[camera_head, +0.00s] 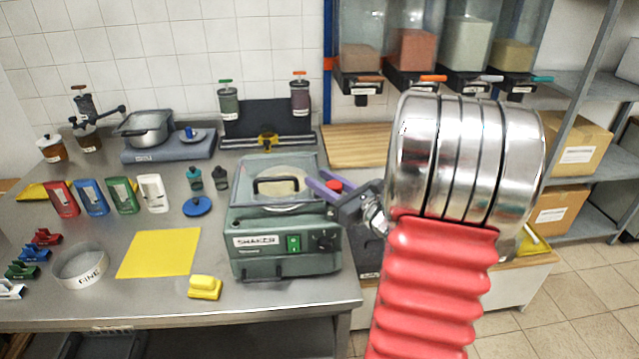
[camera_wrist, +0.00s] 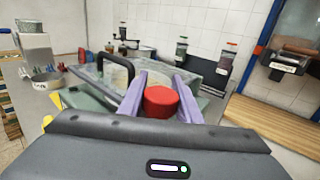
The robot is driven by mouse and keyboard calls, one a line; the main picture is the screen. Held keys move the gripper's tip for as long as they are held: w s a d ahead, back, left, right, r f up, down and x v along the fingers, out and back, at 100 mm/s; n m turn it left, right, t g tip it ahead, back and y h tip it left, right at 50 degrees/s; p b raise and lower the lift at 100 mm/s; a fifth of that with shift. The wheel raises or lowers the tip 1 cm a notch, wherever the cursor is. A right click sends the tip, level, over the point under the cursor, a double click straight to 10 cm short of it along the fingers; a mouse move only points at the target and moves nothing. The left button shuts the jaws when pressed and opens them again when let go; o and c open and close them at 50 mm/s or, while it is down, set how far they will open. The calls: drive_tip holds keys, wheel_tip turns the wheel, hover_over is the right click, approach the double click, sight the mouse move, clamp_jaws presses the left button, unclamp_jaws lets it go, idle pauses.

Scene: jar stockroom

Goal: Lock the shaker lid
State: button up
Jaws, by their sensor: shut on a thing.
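The green-grey shaker (camera_head: 285,245) stands at the right end of the steel bench, with a green switch on its front. Its clear lid (camera_head: 290,167) with a black handle is down over the top, and a pale round thing shows beneath it. My gripper (camera_head: 326,184) is at the shaker's right side. Its purple fingers are shut on a red knob (camera_head: 333,186) at the lid's right edge. In the wrist view the red knob (camera_wrist: 161,102) sits between both fingers, with the lid (camera_wrist: 110,82) behind it. The knob's lower part is hidden.
Left of the shaker are a blue round lid (camera_head: 198,206), a yellow mat (camera_head: 160,252), a yellow block (camera_head: 204,288) and a ring marked FINE (camera_head: 80,267). A wooden board (camera_head: 355,146) and hoppers are behind on the right. My arm covers the right foreground.

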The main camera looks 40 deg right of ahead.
drive_tip(key=shift+d+r+m+h, duration=0.1)
drive_tip(key=shift+d+m+h, duration=0.15)
drive_tip(key=shift+m+h, duration=0.65)
drive_tip(key=o, duration=1.1)
drive_tip(key=shift+s+a, duration=0.2)
drive_tip(key=shift+s, duration=2.1)
drive_tip(key=shift+s+a, duration=0.25)
drive_tip(key=shift+s, duration=2.05)
drive_tip(key=shift+s+a, duration=0.2)
drive_tip(key=shift+s, duration=2.1)
